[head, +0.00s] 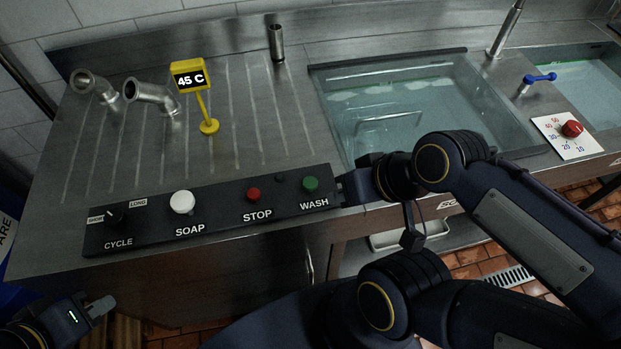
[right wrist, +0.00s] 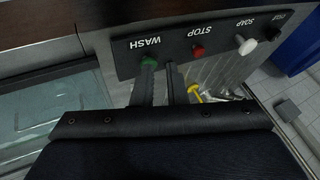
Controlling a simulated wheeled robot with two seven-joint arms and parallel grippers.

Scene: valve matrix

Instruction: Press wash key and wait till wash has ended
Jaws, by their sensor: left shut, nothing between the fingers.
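The control panel (head: 215,210) lies along the counter's front edge. Its green WASH key (head: 310,184) is at the right end; it also shows upside down in the right wrist view (right wrist: 149,61). My right gripper (head: 338,190) is just right of the WASH key in the head view. In the right wrist view its fingers (right wrist: 160,72) have a narrow gap with nothing held, and one fingertip overlaps the key's edge; I cannot tell whether it touches. My left gripper (head: 102,305) is shut and empty at the lower left, below the counter.
The panel also has a red STOP key (head: 253,194), a white SOAP knob (head: 182,202) and a black CYCLE dial (head: 115,216). A yellow display (head: 189,78) reads 45 C. A water-filled basin (head: 400,110) lies behind my right arm. A red temperature knob (head: 572,128) is at the right.

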